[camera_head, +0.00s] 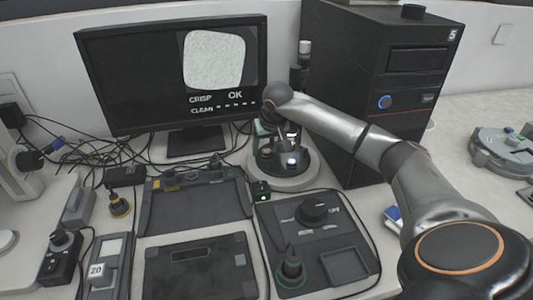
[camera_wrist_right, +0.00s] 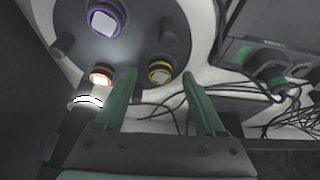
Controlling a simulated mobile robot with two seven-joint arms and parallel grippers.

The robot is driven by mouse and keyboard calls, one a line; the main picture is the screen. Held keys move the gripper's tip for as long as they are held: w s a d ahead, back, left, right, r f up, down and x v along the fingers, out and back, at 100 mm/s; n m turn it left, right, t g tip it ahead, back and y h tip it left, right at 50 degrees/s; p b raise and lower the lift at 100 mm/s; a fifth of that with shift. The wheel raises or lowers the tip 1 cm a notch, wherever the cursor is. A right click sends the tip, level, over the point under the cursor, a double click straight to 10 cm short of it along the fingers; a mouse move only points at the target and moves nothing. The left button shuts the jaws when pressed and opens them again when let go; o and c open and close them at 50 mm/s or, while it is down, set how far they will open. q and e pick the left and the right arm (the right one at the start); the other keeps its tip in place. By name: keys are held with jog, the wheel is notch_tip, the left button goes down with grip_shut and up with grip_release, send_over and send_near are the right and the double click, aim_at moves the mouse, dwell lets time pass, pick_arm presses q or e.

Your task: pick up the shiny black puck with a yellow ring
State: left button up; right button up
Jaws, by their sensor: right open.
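In the right wrist view, a black puck with a yellow ring (camera_wrist_right: 160,72) and a shiny light-reflecting top sits on a round dark holder (camera_wrist_right: 135,35). A purple-ringed puck (camera_wrist_right: 103,20) and an orange-ringed puck (camera_wrist_right: 101,76) sit on the same holder. My right gripper (camera_wrist_right: 159,75) is open and empty, its two green fingers appearing on either side of the yellow-ringed puck. Whether they are level with it cannot be told. In the head view my right gripper (camera_head: 278,132) is over the round stage (camera_head: 285,182), partly hiding the pucks. My left gripper is not in view.
A monitor (camera_head: 165,80) stands behind, and a tall black cabinet (camera_head: 385,70) stands close right of the stage. A tool tray (camera_head: 200,205), a control panel (camera_head: 325,235) and a dark pad (camera_head: 200,270) lie in front. Loose cables (camera_head: 85,155) spread at left.

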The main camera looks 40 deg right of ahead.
jog(key=shift+f, duration=0.2)
grip_shut()
dwell(0.5)
